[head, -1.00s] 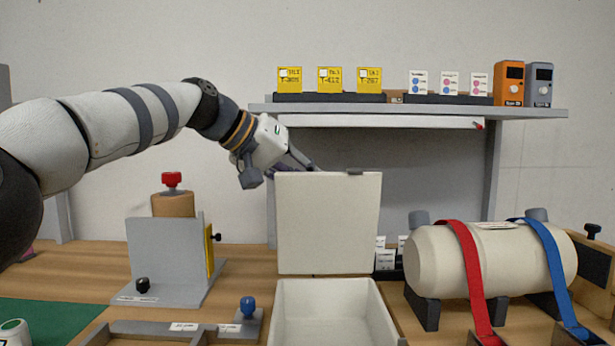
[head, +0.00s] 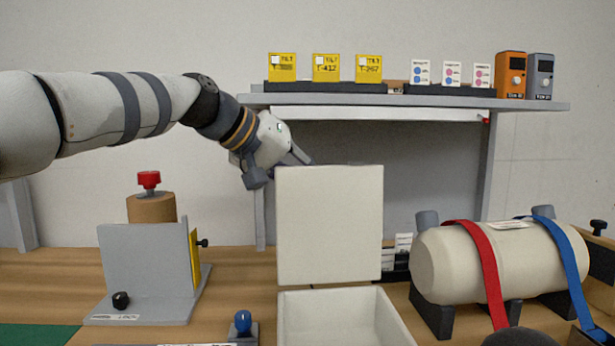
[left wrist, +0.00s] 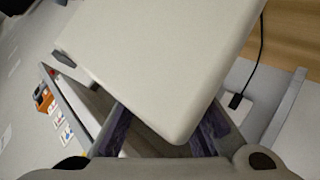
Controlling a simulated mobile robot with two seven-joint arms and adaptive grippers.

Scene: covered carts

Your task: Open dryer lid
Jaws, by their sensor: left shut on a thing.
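The dryer is a cream open box (head: 345,318) at the bottom middle of the head view. Its square cream lid (head: 330,225) stands about upright at the box's back edge, so the dryer is open. My left gripper (head: 302,160) is at the lid's upper left corner, partly behind it, shut on the lid. In the left wrist view the lid (left wrist: 165,60) fills the upper middle, with its corner between the dark fingers (left wrist: 163,135). The fingertips are hidden behind the lid.
A cream cylinder (head: 455,262) with red and blue straps lies to the right of the dryer. A grey bracket stand (head: 145,265) is at the left. A shelf (head: 430,101) with yellow cards and small boxes runs behind the lid.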

